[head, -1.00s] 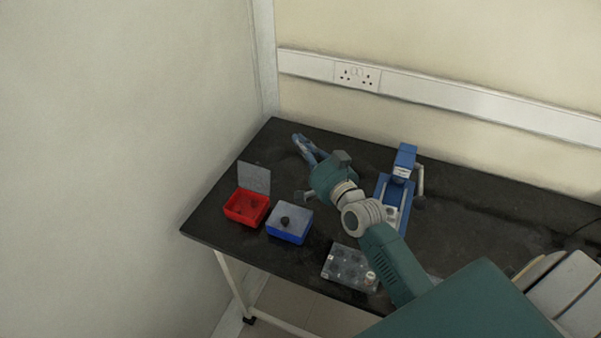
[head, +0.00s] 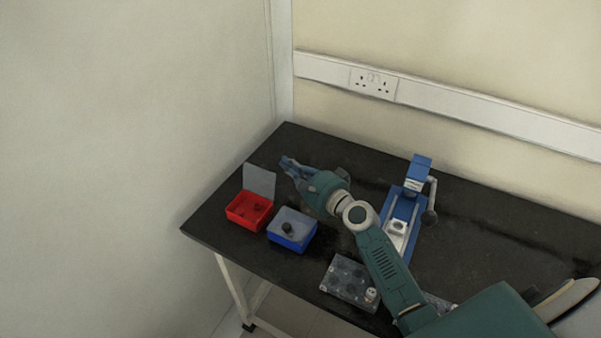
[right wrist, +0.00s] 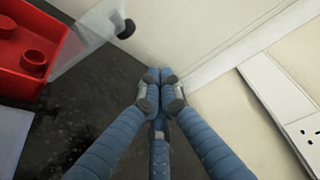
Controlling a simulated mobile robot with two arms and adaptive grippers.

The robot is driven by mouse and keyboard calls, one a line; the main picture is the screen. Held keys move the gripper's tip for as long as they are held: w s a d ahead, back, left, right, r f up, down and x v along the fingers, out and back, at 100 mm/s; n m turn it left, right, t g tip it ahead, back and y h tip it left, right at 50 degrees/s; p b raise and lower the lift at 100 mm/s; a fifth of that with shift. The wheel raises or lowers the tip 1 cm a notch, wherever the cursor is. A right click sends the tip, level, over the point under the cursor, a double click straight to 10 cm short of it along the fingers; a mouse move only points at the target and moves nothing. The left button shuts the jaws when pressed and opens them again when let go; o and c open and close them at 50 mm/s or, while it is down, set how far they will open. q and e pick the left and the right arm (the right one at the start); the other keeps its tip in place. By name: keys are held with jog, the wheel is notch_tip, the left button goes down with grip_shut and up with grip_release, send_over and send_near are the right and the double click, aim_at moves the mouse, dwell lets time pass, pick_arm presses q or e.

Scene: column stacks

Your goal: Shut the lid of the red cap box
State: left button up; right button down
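The red cap box (head: 247,212) stands open near the left end of the bench, with dark red caps inside. Its clear grey lid (head: 259,180) stands upright at the back edge. In the right wrist view the box (right wrist: 30,50) is at upper left, and the lid (right wrist: 92,42) sticks out from it with a black knob (right wrist: 127,29). My right gripper (head: 286,162) is just right of the lid, low over the bench. In the right wrist view its blue fingers meet at the tips (right wrist: 160,82) with nothing between them, apart from the lid. My left gripper is out of view.
A blue box (head: 291,233) with a closed, knobbed lid stands right of the red box. A clear tray with round wells (head: 350,280) lies at the front edge. A blue press with a lever (head: 405,205) stands right of my arm. Walls close off the left and back.

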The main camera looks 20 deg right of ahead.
aim_at(261, 179)
jog(key=a, duration=0.1)
jog(key=a+p, duration=0.1)
jog(key=s+a+r+p, duration=0.1)
jog(key=shift+a, duration=0.3)
jog(key=shift+f, duration=0.1)
